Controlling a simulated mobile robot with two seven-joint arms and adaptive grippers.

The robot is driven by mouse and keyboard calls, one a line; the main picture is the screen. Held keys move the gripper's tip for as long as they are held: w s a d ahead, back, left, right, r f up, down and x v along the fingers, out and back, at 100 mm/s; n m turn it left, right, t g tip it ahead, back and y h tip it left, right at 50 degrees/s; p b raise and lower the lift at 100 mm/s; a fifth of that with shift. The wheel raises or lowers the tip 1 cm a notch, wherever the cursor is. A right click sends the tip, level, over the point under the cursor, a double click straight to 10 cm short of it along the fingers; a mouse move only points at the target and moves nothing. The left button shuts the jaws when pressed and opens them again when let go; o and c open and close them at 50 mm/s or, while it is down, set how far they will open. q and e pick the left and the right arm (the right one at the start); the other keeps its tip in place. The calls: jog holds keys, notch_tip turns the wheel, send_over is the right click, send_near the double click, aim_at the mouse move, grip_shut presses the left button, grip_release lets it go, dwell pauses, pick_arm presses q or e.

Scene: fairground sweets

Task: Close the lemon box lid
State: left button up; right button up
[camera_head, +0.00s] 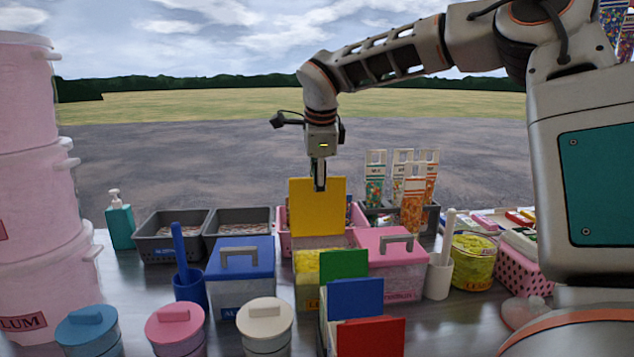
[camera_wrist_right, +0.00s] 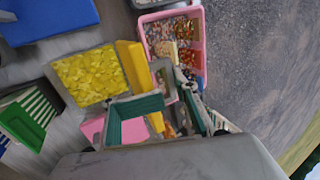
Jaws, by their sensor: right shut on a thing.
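The lemon box (camera_head: 307,292) stands on the table between the blue-lidded box and the pink-lidded box, partly hidden by coloured packs in front. Its yellow lid (camera_head: 317,205) stands raised, nearly upright, at the box's far side. In the right wrist view the box is open and full of yellow sweets (camera_wrist_right: 90,75), with the lid (camera_wrist_right: 135,68) beside them. My right gripper (camera_head: 319,180) points down at the lid's top edge and is shut on it. Its fingers (camera_wrist_right: 165,105) also show in the right wrist view. My left gripper is out of view.
The blue-lidded box (camera_head: 240,259) and pink-lidded box (camera_head: 392,248) flank the lemon box closely. A pink basket (camera_head: 284,238) is behind it. Green (camera_head: 343,264), blue and red packs stand in front. Grey bins (camera_head: 158,248) are at the back left.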

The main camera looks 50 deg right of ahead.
aim_at(319, 200)
jog(key=shift+o, duration=0.5)
jog(key=shift+s+a+r+p, duration=0.1)
jog(key=shift+s+a+p, duration=0.1)
jog(key=shift+s+a, duration=0.6)
jog(key=shift+s+a+r+p, duration=0.15)
jog(key=shift+s+a, duration=0.45)
jog(key=shift+s, duration=0.4)
jog(key=shift+s+a+f, duration=0.15)
jog(key=shift+s+f, duration=0.05)
jog(key=c, duration=0.4)
jog(key=shift+s+a+f, duration=0.15)
jog(key=shift+s+a, duration=0.4)
jog(key=shift+s, duration=0.05)
jog(key=shift+s+a+f, duration=0.15)
jog(key=shift+s+a, duration=0.4)
jog(key=shift+s, duration=0.05)
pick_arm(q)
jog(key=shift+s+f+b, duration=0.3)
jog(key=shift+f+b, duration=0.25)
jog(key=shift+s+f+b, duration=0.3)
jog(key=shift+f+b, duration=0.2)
pick_arm(e)
jog(key=s+a+f, duration=0.1)
jog(key=f, duration=0.1)
jog(key=s+a+f, duration=0.3)
jog(key=s+f, duration=0.1)
jog(key=f, duration=0.1)
jog(key=shift+s+a, duration=0.15)
jog(key=shift+a, duration=0.1)
jog(key=o, duration=0.5)
